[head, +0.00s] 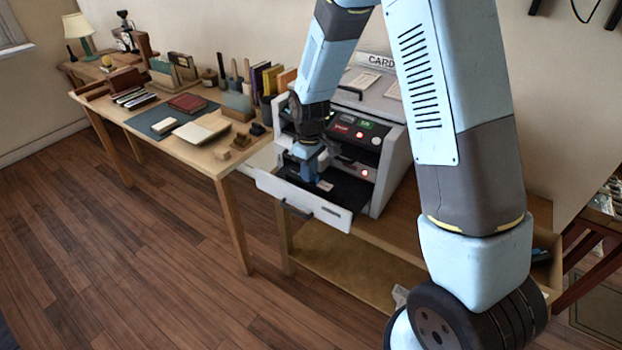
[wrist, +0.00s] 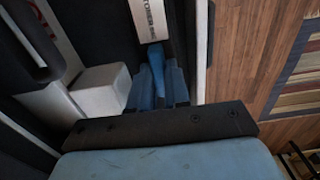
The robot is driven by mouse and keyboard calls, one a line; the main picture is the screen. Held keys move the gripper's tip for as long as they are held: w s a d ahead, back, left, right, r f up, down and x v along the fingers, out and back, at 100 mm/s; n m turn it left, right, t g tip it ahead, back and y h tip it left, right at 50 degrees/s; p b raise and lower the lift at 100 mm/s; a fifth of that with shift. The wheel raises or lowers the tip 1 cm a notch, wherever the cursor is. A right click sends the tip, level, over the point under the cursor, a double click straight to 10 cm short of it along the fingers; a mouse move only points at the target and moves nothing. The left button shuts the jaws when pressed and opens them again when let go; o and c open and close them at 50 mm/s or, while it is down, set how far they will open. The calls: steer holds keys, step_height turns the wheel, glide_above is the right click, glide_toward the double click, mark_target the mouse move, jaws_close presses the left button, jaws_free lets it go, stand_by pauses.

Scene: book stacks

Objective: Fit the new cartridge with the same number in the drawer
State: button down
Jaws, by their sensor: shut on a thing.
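The machine's drawer (head: 335,218) is pulled open, its white front facing the floor side and its inside dark. My gripper (head: 310,166) reaches down into the drawer. In the wrist view my blue fingers (wrist: 157,92) are shut on a cartridge by what looks like its blue tab. A white label (wrist: 151,16) with dark printed letters lies just beyond the fingers; its number is too cut off to read. Most of the cartridge is hidden by the gripper, and I cannot tell whether it is seated or raised.
The grey machine (head: 397,145) has lit red and green indicators above the drawer. A long table (head: 205,158) to the left holds books, a blue mat and small blocks. An open-fronted box (head: 546,262) stands at the right. The wooden floor in front is clear.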

steer(key=shift+w+f, duration=0.3)
steer(key=shift+f, duration=1.4)
steer(key=shift+f, duration=0.15)
steer(key=c, duration=1.4)
jaws_free()
